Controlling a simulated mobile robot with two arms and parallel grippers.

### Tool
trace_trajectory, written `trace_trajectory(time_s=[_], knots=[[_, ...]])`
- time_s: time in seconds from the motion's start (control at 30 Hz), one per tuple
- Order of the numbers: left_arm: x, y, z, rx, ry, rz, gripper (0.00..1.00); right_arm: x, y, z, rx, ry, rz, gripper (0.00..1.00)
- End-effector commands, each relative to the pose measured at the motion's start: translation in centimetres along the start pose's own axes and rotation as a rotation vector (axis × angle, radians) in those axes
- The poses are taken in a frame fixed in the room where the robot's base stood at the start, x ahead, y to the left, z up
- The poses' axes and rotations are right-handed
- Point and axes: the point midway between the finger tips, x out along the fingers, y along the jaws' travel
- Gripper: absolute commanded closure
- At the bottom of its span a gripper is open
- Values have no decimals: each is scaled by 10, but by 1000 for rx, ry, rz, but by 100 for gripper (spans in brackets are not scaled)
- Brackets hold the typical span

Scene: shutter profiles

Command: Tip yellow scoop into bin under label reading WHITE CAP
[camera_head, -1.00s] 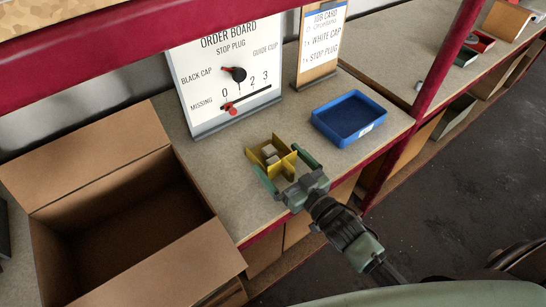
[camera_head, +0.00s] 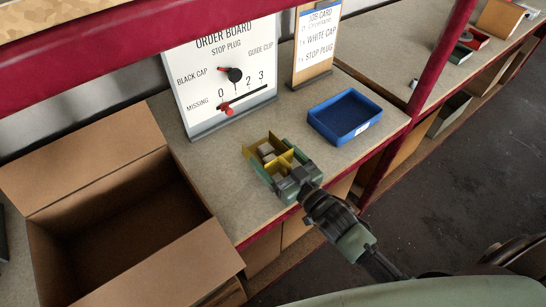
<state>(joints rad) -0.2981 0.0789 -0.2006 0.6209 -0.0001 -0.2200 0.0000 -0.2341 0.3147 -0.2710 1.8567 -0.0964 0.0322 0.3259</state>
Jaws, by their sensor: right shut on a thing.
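The yellow scoop (camera_head: 257,152) is a small open-topped tray with inner dividers, at the front of the bench in the head view. I cannot tell whether the scoop touches the bench. The job card (camera_head: 318,47) at the back shows the words WHITE CAP and STOP PLUG. No bin with a WHITE CAP label is in sight. My left gripper is not in view.
A blue tray (camera_head: 313,120), apparently empty, stands right of the scoop. An order board (camera_head: 211,108) with a dial and slider stands behind it. A large open cardboard box (camera_head: 95,148) is at left. A red post (camera_head: 441,57) rises at right.

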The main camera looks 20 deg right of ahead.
Motion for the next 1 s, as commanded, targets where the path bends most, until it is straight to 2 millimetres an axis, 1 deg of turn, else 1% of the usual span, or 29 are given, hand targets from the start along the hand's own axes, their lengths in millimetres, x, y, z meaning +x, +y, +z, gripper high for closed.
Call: trace_trajectory(time_s=[0.17, 0.4, 0.5, 0.6, 0.7, 0.8, 0.9, 1.0], knots=[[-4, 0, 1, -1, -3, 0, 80, 0, 0, -30, -1, 6, -2, 58], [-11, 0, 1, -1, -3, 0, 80, 0, 0, -103, -3, 8, -2, 58], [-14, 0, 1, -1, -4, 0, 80, 0, 0, -131, -4, 8, -1, 58], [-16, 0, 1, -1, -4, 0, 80, 0, 0, -155, -2, 8, -1, 58], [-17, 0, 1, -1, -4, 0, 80, 0, 0, -173, -2, 6, -1, 58], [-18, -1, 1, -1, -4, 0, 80, 0, 0, -185, -1, 4, 0, 58], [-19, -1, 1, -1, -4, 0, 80, 0, 0, -192, -1, 3, 0, 58], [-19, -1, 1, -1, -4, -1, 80, 0, 0, -194, 0, 1, 0, 58]])
